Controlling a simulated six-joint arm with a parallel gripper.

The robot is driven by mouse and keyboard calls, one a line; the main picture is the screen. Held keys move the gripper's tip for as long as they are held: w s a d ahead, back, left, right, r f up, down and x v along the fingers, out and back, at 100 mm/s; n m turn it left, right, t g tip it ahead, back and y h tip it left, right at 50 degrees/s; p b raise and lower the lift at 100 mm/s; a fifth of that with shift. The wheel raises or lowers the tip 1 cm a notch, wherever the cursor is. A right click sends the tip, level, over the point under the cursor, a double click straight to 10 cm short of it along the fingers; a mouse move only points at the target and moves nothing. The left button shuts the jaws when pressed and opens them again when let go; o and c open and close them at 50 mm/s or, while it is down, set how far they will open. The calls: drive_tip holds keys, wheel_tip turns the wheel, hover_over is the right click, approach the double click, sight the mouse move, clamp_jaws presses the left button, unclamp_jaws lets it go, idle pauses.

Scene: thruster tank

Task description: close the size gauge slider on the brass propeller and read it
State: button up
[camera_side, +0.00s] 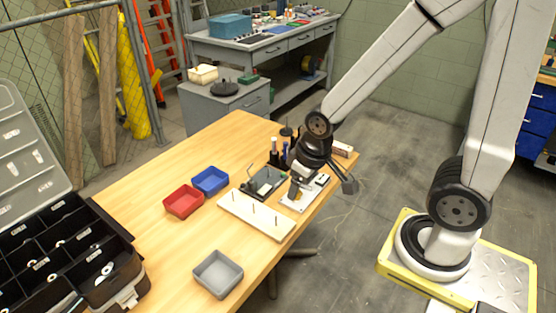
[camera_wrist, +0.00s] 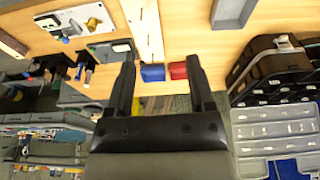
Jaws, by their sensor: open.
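A white plate, which looks like the size gauge (camera_wrist: 108,18), lies at the upper left of the wrist view. A small brass-coloured piece (camera_wrist: 92,22), seemingly the propeller, sits on it. A dark block with a pale top (camera_wrist: 47,23), possibly the slider, is at the plate's left end, apart from the brass piece. In the side view the plate (camera_side: 298,205) lies near the table's right edge, partly hidden by my arm. My gripper (camera_wrist: 161,64) is open with nothing between its fingers. In the side view it (camera_side: 300,181) is over the plate's area. No reading is legible.
A white strip with pegs (camera_side: 243,211) lies beside the plate. Red (camera_side: 183,203) and blue (camera_side: 211,178) bins stand beyond it, a grey tray (camera_side: 217,276) nearer. Dark upright tools (camera_side: 273,150) stand behind. An open black case (camera_side: 70,262) is at left.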

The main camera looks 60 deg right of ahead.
drive_tip(key=w+d+f+m, duration=0.5)
drive_tip(key=w+d+m, duration=0.45)
drive_tip(key=d, duration=0.25)
drive_tip(key=d+f+m, duration=0.4)
drive_tip(key=d+m, duration=0.1)
drive_tip(key=d, duration=0.2)
drive_tip(key=w+d+f+m, duration=0.1)
drive_tip(key=d+f+m, duration=0.4)
drive_tip(key=d, duration=0.2)
drive_tip(key=shift+w+d+m, duration=0.3)
drive_tip(key=shift+d+m, duration=0.05)
drive_tip(key=shift+f, duration=0.15)
drive_tip(key=shift+x, duration=3.8)
drive_tip(key=shift+s+d, duration=0.1)
drive_tip(key=shift+c, duration=0.2)
clamp_jaws()
